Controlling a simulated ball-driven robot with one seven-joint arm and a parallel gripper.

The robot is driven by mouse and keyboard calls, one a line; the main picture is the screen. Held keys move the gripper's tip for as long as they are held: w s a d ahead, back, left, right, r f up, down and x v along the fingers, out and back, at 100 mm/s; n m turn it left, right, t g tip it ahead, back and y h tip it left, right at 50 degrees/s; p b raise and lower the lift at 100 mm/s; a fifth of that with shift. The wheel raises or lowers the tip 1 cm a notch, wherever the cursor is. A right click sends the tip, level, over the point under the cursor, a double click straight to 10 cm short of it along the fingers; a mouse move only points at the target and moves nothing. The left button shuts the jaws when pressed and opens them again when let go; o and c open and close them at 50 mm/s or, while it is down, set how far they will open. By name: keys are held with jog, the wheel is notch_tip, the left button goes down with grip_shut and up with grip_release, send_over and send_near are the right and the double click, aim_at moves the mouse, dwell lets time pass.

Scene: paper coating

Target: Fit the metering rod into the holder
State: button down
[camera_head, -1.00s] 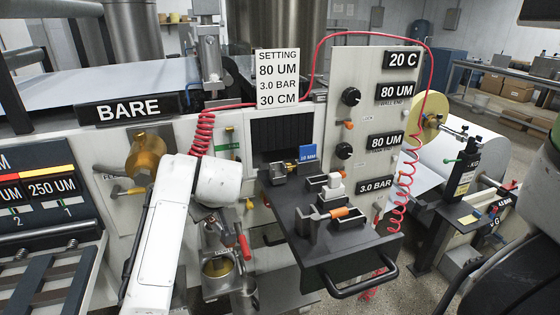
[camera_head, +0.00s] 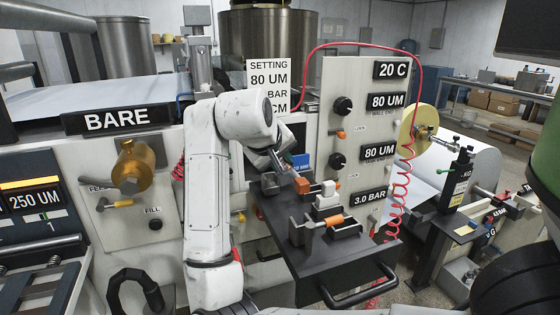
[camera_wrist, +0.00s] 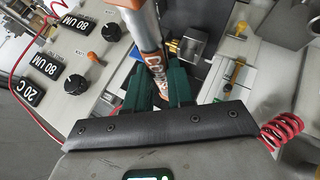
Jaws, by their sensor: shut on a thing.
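In the wrist view, my gripper (camera_wrist: 158,84) has dark green fingers shut on a rod with silver and copper-coloured bands, which I take as the metering rod (camera_wrist: 150,50). The rod runs from between the fingers to the top edge, where its far end is cut off. In the head view, my arm's end is beside the black pull-out tray (camera_head: 330,262), and the arm hides most of the gripper and rod. Dark clamp blocks with an orange lever (camera_head: 334,220) stand on the tray and may be the holder. I cannot tell whether the rod touches them.
A white block (camera_head: 327,203) stands among the clamps. The control panel (camera_head: 350,110) with knobs rises behind the tray. A red coiled hose (camera_head: 400,190) hangs right of it. The tray's black handle (camera_head: 360,288) sticks out in front. A brass fitting (camera_head: 135,165) is at left.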

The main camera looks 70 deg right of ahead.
jog(key=shift+a+r+p, duration=0.15)
jog(key=shift+r+p, duration=0.05)
jog(key=shift+p, duration=0.4)
notch_tip(320, 180, down, 6)
jog(key=b, duration=0.3)
jog(key=shift+p, duration=1.2)
dwell(1.5)
jog(key=shift+f+b, duration=0.9)
jog(key=shift+f, duration=1.15)
jog(key=c, duration=0.9)
grip_release()
jog(key=v, duration=1)
jog(key=shift+a+r, duration=0.2)
jog(key=shift+a, duration=0.1)
